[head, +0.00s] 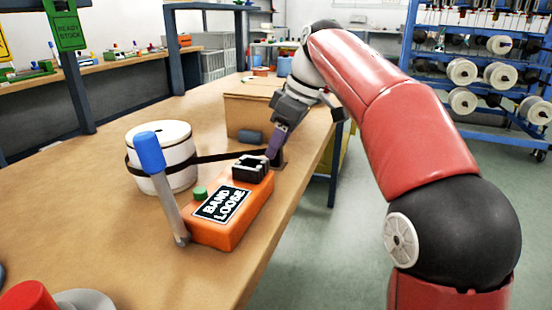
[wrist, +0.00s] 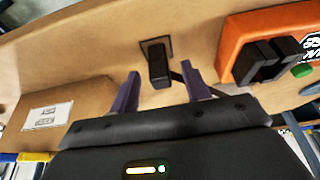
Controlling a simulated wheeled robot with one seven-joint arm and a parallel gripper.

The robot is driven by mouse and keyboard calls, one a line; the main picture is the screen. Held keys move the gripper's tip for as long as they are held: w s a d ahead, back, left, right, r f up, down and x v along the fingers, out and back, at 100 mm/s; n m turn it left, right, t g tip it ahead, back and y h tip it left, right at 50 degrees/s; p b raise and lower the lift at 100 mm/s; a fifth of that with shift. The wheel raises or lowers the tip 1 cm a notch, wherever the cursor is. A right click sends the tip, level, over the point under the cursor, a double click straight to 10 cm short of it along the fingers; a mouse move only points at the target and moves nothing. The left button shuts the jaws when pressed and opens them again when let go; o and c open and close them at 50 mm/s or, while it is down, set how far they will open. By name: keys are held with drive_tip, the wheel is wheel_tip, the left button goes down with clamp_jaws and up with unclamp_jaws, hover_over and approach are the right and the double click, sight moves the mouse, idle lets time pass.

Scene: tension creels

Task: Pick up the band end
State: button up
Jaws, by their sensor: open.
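A black band (head: 222,157) wraps a white drum (head: 163,134) and runs right, behind the orange tensioner (head: 225,222) marked "BAND LOOSE". Its far part meets a dark upright block (wrist: 158,64), seemingly the band end, on a dark square patch of the bench. In the head view the block is mostly hidden behind my gripper (head: 271,155). In the wrist view my gripper (wrist: 160,71) is open, its purple fingers on either side of the block in the picture. The block stands just beyond the fingertips; I cannot tell whether they touch it.
The tensioner has a black clamp (head: 252,167), a green button (head: 200,193) and a blue-topped lever (head: 149,153). A cardboard box (head: 262,107) stands behind my gripper. A red knob (head: 30,298) is at the near left. The wooden bench (head: 80,200) is clear left of the drum.

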drive_tip(key=shift+f, duration=0.15)
clamp_jaws()
drive_tip(key=shift+a, duration=0.1)
